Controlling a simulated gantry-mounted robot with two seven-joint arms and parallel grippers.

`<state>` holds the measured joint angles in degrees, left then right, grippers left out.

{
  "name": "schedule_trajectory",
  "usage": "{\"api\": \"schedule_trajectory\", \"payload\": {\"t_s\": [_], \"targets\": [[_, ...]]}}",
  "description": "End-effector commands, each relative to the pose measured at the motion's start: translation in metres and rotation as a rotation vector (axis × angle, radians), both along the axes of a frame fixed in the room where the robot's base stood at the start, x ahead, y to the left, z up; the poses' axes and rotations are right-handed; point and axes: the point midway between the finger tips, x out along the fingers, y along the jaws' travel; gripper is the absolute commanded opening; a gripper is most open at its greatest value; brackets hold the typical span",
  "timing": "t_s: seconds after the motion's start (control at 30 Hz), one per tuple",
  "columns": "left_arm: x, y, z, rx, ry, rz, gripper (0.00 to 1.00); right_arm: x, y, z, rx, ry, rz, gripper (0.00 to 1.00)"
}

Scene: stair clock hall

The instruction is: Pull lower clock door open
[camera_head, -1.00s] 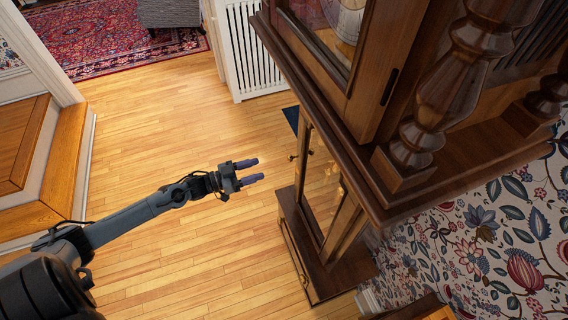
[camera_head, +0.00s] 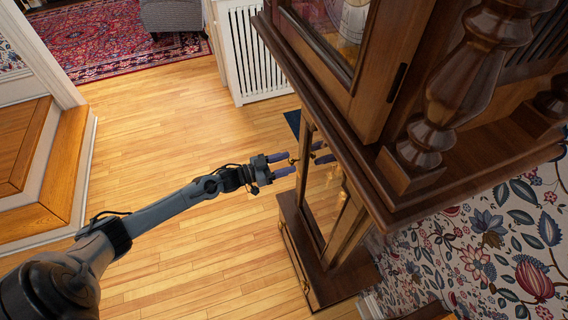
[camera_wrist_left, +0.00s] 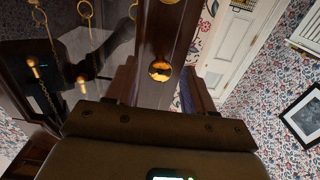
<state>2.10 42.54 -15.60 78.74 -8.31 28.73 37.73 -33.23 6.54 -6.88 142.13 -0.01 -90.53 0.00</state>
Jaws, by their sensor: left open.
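The tall dark wooden clock's lower door (camera_head: 318,205) is a narrow glazed panel below the overhanging upper case. It looks shut. A small brass knob (camera_head: 293,159) sits on its near-left edge. My left gripper (camera_head: 289,163) is open, with its fingertips right at the knob; I cannot tell whether they touch it. In the left wrist view the round brass knob (camera_wrist_left: 160,70) shows ahead, between the two dark fingers. Brass chains and a weight (camera_wrist_left: 33,66) show through the glass at the left. My right gripper is not in view.
The upper clock case (camera_head: 352,90) overhangs the lower door, with a turned wooden column at right. A white radiator (camera_head: 250,55) stands behind. Wooden steps (camera_head: 50,170) are at left. Bare wood floor (camera_head: 170,130) lies between steps and clock.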

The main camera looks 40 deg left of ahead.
Motion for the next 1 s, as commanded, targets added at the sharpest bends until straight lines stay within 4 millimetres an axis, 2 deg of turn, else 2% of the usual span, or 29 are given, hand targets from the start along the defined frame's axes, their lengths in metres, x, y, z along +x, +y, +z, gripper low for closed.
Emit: {"api": "schedule_trajectory", "payload": {"t_s": [0.17, 0.5, 0.53, 0.83, 1.0], "targets": [[0.000, 0.000, 0.000, 0.000, 0.000, 0.000, 0.53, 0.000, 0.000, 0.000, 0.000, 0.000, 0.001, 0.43], [0.000, 0.000, 0.000, 0.000, 0.000, 0.000, 0.03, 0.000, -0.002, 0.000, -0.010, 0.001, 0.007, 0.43], [0.000, 0.000, 0.000, 0.000, 0.000, 0.000, 0.00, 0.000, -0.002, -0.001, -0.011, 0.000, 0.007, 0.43], [-0.001, -0.001, 0.000, -0.001, 0.000, 0.001, 0.00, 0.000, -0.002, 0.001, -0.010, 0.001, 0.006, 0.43], [-0.004, -0.010, 0.002, -0.003, 0.001, 0.014, 0.00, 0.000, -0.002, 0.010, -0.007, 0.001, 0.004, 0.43]]}}
